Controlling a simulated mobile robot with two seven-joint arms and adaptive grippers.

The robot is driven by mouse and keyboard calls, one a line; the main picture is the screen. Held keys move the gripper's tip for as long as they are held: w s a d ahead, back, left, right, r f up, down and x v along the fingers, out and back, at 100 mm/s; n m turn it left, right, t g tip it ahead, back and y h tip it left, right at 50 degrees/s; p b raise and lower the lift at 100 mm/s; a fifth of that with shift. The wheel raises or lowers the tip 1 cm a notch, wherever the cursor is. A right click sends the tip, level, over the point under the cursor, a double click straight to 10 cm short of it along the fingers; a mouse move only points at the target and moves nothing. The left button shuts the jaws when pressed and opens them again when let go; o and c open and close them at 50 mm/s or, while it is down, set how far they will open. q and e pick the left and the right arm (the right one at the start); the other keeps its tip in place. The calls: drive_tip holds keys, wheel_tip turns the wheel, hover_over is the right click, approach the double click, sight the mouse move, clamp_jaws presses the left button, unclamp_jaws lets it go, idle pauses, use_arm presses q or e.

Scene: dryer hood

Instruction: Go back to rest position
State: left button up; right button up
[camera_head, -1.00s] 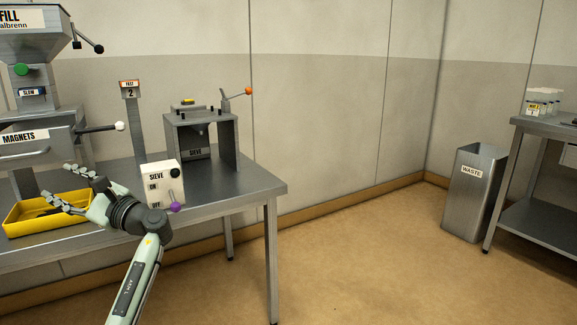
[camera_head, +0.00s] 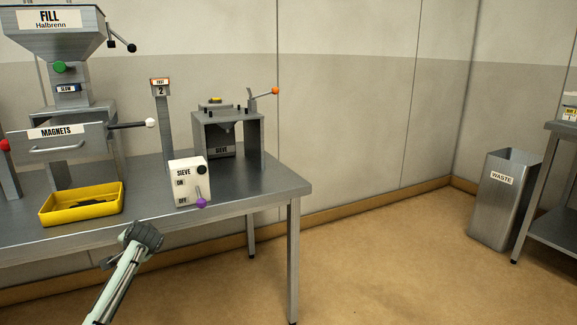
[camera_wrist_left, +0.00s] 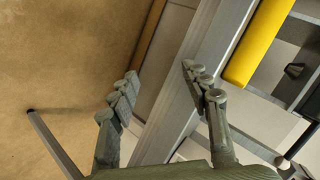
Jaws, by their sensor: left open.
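My left arm (camera_head: 128,268) comes up from the lower left of the head view, in front of the table's front edge. My left gripper (camera_wrist_left: 160,78) shows in the left wrist view with its two fingers spread apart and nothing between them. In the head view its fingers are mostly hidden by the wrist. The table's metal edge (camera_wrist_left: 190,85) appears behind the fingers in the wrist view. My right gripper is in neither view.
The metal table (camera_head: 270,186) carries a yellow tray (camera_head: 82,215) with dark pieces, a SIEVE switch box (camera_head: 187,184), a sieve frame (camera_head: 246,135) and a FILL hopper (camera_head: 52,38). A WASTE bin (camera_head: 497,205) stands right. Floor between is clear.

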use_arm(q)
drive_tip(key=w+d+f+n+h, duration=0.1)
drive_tip(key=d+f+n+h, duration=0.2)
drive_tip(key=d, duration=0.3)
drive_tip(key=s+d+f+m+g+h, duration=0.1)
drive_tip(key=s+d+f, duration=0.2)
drive_tip(key=s+f, duration=0.4)
drive_tip(key=s+d+f+h, duration=0.1)
drive_tip(key=s+d+f, duration=0.3)
drive_tip(key=s+f, duration=0.3)
drive_tip(key=s+d+f+g, duration=0.1)
drive_tip(key=s+d+f, duration=0.1)
drive_tip(key=s, duration=0.7)
drive_tip(key=s+d+f+g+h, duration=0.1)
drive_tip(key=s+d+f, duration=0.2)
drive_tip(key=s, duration=0.6)
drive_tip(key=s+d+f+g, duration=0.1)
drive_tip(key=s+d+f, duration=0.1)
drive_tip(key=s+f, duration=0.4)
drive_tip(key=s, duration=0.3)
drive_tip(key=shift+s+d+f+h, duration=0.15)
drive_tip(key=shift+d+f+h, duration=0.05)
drive_tip(key=shift+d+h, duration=0.1)
